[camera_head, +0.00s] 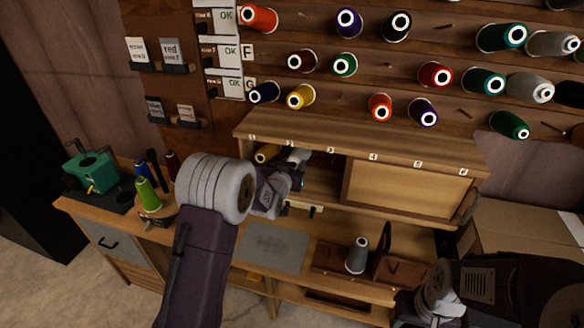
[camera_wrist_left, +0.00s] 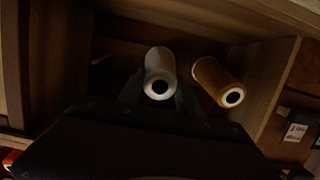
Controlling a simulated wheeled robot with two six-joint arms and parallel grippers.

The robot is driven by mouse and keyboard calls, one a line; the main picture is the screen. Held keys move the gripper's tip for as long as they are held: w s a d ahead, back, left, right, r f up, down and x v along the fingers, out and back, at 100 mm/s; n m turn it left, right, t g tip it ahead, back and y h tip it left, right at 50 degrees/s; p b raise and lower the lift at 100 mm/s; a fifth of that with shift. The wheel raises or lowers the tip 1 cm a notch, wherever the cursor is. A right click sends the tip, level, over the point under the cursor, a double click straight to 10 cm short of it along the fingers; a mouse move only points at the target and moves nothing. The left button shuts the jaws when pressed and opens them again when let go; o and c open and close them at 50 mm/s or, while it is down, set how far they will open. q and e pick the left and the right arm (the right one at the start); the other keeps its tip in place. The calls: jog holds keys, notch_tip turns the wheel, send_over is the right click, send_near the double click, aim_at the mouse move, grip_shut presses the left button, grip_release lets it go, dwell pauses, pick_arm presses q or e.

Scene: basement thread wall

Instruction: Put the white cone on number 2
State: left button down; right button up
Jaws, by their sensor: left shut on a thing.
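The white cone (camera_head: 298,157) is in the open compartment of the cabinet, under the ledge number 2 (camera_head: 290,143). In the left wrist view the white cone (camera_wrist_left: 159,72) stands between the fingers. My left gripper (camera_head: 292,172) is shut on it. I cannot tell whether the cone touches the compartment's floor or back. A yellow cone (camera_head: 267,153) lies beside it near number 1 (camera_head: 251,136); it also shows in the left wrist view (camera_wrist_left: 214,80). My right arm is at the lower right, its gripper (camera_head: 408,306) partly cut off and unclear.
A sliding panel (camera_head: 405,190) covers the cabinet's right part. A grey cone (camera_head: 358,255) stands in a wooden holder on the bench. A green cone (camera_head: 147,194) and a teal device (camera_head: 90,172) stand at the left. A grey mat (camera_head: 272,248) is clear.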

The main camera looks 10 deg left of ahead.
dwell(0.3)
pick_arm(q)
jog(key=shift+f+b, duration=0.2)
jog(key=shift+b, duration=0.2)
jog(key=c, duration=0.7)
grip_release()
jog(key=shift+s, duration=0.1)
jog(key=shift+c, duration=0.2)
jog(key=shift+s, duration=0.1)
jog(key=b+v, duration=0.1)
jog(key=v, duration=0.7)
jog(key=shift+s+r+b, duration=0.2)
jog(key=shift+s+b, duration=0.1)
jog(key=shift+s, duration=0.05)
